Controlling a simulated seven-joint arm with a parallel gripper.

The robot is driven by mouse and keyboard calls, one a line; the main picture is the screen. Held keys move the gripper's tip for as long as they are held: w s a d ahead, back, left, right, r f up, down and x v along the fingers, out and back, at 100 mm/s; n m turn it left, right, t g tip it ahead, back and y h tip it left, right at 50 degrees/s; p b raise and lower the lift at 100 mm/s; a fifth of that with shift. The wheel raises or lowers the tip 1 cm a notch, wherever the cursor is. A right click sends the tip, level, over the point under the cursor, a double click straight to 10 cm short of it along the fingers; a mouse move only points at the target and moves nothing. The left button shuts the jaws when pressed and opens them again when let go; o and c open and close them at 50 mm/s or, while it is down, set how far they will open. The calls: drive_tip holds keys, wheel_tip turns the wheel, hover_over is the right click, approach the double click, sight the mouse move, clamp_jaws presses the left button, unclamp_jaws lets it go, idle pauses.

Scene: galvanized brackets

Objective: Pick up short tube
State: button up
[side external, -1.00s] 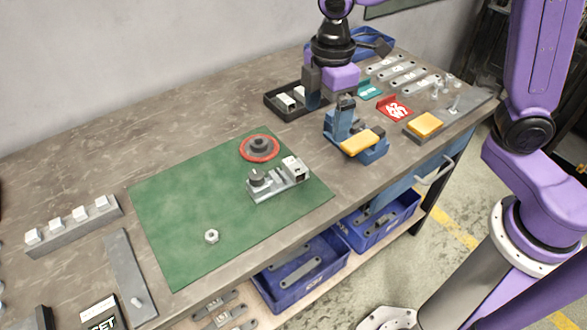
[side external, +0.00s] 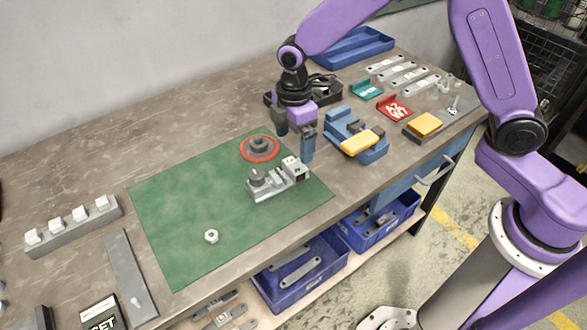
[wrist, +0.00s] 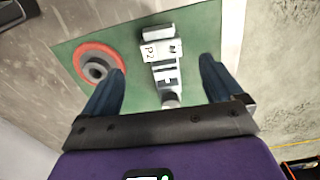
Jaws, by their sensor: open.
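My gripper (side external: 294,138) is open and empty, above the back right part of the green mat (side external: 185,215). In the wrist view its fingers (wrist: 162,68) stand wide apart, with a grey metal fixture (wrist: 160,48) marked P2 below and between them. In the side view the fixture (side external: 270,186) lies on the mat, with a round grey piece at its left end and a pale block at its right. A grey, round, hollow-looking part (side external: 259,144) sits in a red ring (side external: 244,155) beside it. I cannot tell which piece is the short tube.
A blue vise-like fixture with a yellow block (side external: 358,144) stands right of my gripper. A hex nut (side external: 211,237) lies on the mat's front part. The mat's left side is clear.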

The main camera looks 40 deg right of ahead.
sight(295, 165)
drive_tip(key=shift+s+f, duration=0.1)
drive_tip(key=shift+f, duration=3.9)
drive_tip(key=c, duration=1.1)
